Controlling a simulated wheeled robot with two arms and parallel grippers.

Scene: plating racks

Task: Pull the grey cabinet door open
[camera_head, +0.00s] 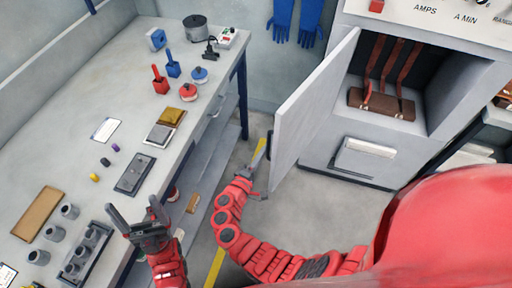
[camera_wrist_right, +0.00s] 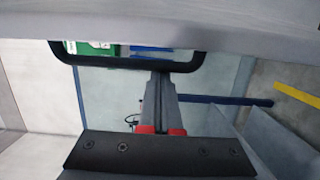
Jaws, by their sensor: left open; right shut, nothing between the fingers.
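The grey cabinet door (camera_head: 315,108) stands swung well out from the cabinet, so the inside shows. Its black handle (camera_head: 269,145) is on the outer face near the free edge; in the right wrist view the handle (camera_wrist_right: 130,59) crosses the top. My right gripper (camera_head: 260,158) is shut and empty, with its tips at the handle; I cannot tell whether they touch it. In the right wrist view the closed fingers (camera_wrist_right: 163,82) end at the handle's long bar. My left gripper (camera_head: 132,207) is open and empty, near the workbench's front edge.
Inside the cabinet (camera_head: 440,100) is a brown block (camera_head: 385,104) with red-brown straps. A workbench (camera_head: 65,165) at the left holds cups, a tray and small tools. Blue gloves (camera_head: 295,20) hang at the back. Floor is free between bench and cabinet.

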